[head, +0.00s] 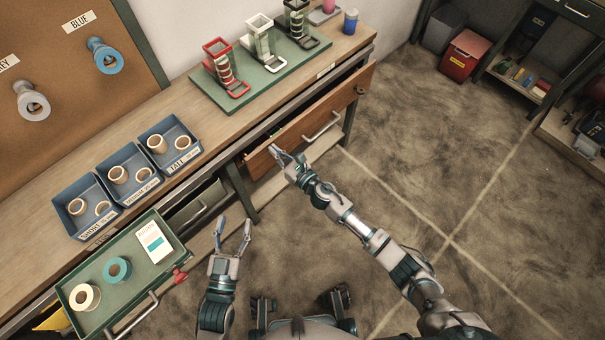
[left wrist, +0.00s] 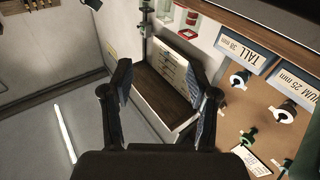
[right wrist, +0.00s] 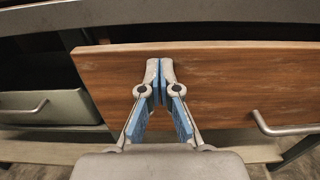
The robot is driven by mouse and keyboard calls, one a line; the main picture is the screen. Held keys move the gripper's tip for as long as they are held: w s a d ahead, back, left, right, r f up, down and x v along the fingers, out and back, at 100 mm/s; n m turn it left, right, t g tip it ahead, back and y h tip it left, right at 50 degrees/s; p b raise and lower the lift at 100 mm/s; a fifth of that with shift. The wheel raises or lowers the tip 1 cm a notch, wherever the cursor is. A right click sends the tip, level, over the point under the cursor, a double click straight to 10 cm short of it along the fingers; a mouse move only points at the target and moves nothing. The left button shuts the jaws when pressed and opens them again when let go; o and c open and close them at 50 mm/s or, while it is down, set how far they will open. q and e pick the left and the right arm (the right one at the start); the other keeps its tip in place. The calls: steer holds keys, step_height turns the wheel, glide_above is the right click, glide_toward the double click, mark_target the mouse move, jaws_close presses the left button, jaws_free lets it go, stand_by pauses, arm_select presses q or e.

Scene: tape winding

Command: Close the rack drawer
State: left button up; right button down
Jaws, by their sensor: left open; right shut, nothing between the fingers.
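The wooden drawer (head: 330,112) under the bench stands pulled out, slanting away from the bench edge, with a metal bar handle (head: 322,128) on its front. The drawer front (right wrist: 225,75) fills much of the right wrist view, with its handle (right wrist: 285,128) at the right. My right gripper (head: 275,151) is shut and empty, its fingertips at the left part of the drawer front; I cannot tell if they touch it. In the right wrist view its fingertips (right wrist: 160,62) are together. My left gripper (head: 234,230) is open and empty, low in front of the bench.
A green tray (head: 125,295) with tape rolls and a card juts out at the lower left. Blue bins (head: 120,182) with rings and a green board (head: 262,90) with holders stand on the bench (head: 215,130). A red bin (head: 460,62) is at the back. The floor on the right is open.

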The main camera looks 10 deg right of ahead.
arm_select(q)
steer(key=r+t, duration=0.1)
steer(key=s+r+t+b, duration=0.1)
steer(key=r+t, duration=0.1)
steer(key=s+r+t+b, duration=0.1)
steer(key=r, duration=0.1)
steer(key=shift+d+r+t+h, duration=0.2)
steer(key=shift+d+t+h, duration=0.1)
steer(key=shift+t+h, duration=0.1)
arm_select(e)
steer(key=x, duration=0.6)
steer(key=shift+w+r, duration=0.2)
steer(key=shift+w, duration=0.2)
steer(key=shift+a+r, duration=0.1)
steer(key=shift+r, duration=0.05)
